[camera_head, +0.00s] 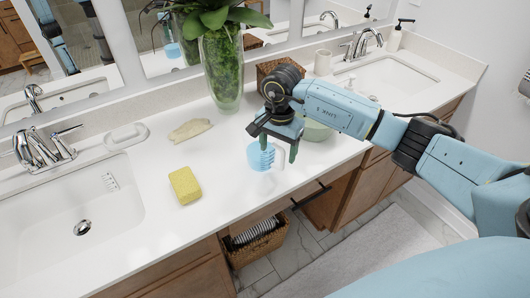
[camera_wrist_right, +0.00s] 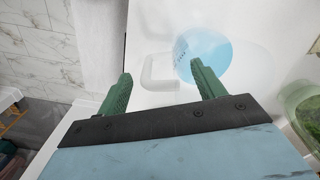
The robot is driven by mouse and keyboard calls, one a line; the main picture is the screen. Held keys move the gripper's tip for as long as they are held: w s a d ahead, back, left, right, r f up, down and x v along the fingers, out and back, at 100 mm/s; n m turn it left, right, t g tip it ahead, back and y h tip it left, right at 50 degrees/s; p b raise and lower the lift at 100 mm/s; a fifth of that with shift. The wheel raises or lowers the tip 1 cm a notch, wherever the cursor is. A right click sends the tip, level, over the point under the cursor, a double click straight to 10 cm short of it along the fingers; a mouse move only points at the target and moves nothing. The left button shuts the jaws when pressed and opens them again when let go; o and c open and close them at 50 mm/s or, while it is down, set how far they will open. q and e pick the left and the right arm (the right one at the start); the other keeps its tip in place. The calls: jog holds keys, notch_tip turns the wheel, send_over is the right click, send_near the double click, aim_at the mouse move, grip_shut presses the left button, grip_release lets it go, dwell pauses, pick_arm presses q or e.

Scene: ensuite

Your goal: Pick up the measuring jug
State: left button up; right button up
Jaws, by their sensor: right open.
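The measuring jug (camera_head: 257,157) is clear with a light blue tint and a pale handle on its right side. It stands on the white counter near the front edge. In the right wrist view the jug (camera_wrist_right: 212,57) lies just beyond the fingertips, with its handle (camera_wrist_right: 157,72) between the two fingers' lines. My right gripper (camera_head: 275,147) is above and beside the jug, its green fingers pointing down. In the wrist view the right gripper (camera_wrist_right: 158,80) is open with nothing between its fingers. My left gripper does not show.
A yellow sponge (camera_head: 185,185) and a beige cloth (camera_head: 190,130) lie left of the jug. A plant vase (camera_head: 223,70) stands behind it. A green bowl (camera_head: 317,131) is close on the right. Sinks are at both sides. A wicker basket (camera_head: 258,247) sits below the counter.

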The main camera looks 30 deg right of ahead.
jog(key=shift+f, duration=1.15)
jog(key=c, duration=1.4)
